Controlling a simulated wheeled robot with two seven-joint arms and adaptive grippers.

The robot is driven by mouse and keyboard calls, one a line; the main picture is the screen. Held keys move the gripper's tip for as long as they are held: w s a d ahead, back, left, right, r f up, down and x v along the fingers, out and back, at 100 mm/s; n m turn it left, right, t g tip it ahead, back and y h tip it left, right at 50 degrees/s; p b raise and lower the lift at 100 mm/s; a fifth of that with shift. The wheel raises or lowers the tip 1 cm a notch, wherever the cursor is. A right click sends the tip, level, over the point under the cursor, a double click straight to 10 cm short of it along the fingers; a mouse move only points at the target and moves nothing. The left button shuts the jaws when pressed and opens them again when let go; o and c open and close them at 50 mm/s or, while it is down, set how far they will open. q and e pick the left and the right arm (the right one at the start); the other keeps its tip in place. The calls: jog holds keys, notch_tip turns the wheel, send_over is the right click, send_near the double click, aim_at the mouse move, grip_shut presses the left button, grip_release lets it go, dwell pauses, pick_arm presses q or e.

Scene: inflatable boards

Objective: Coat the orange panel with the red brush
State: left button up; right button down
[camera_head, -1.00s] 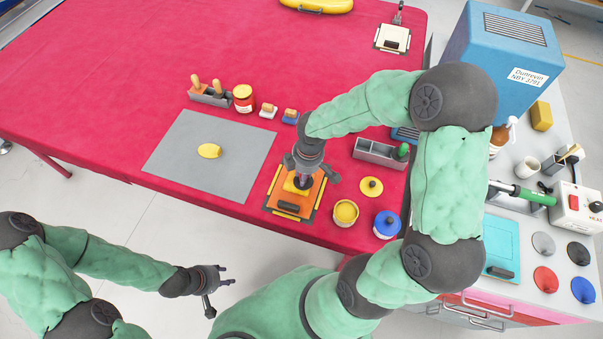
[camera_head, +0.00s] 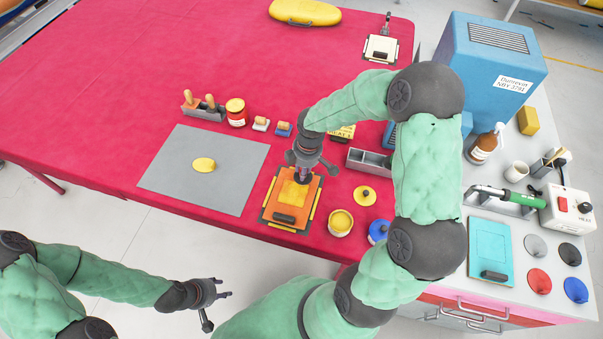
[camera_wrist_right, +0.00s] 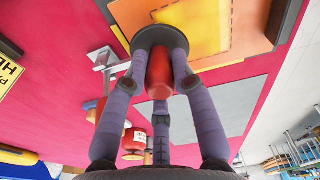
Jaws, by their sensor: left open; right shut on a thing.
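The orange panel (camera_head: 280,217) lies in a dark frame with yellow edge strips near the table's front edge; its dark handle is at the near end. A yellow patch (camera_head: 292,194) covers part of its middle. In the wrist view the panel (camera_wrist_right: 245,22) is at the top. My right gripper (camera_head: 304,172) is over the panel's far part, shut on the red brush (camera_wrist_right: 159,78); the brush's dark round end is against or just above the panel, I cannot tell which. My left gripper (camera_head: 218,292) is open and empty, off the table's front edge.
An open yellow can (camera_head: 340,222), a yellow lid (camera_head: 365,195) and a blue can (camera_head: 378,231) stand right of the panel. A grey mat (camera_head: 225,180) lies left. Behind are a red jar (camera_head: 236,112) and grey holders (camera_head: 369,160). A side bench stands right.

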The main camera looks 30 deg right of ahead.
jog(key=shift+d+f, duration=0.1)
jog(key=shift+d, duration=0.05)
jog(key=shift+w+r+p, duration=0.1)
jog(key=shift+r+p, duration=0.5)
jog(key=shift+r, duration=0.1)
jog(key=shift+r+p, duration=1.85)
jog(key=shift+r, duration=0.45)
jog(key=shift+r+p, duration=1.3)
jog(key=shift+r, duration=0.3)
jog(key=shift+f, duration=0.1)
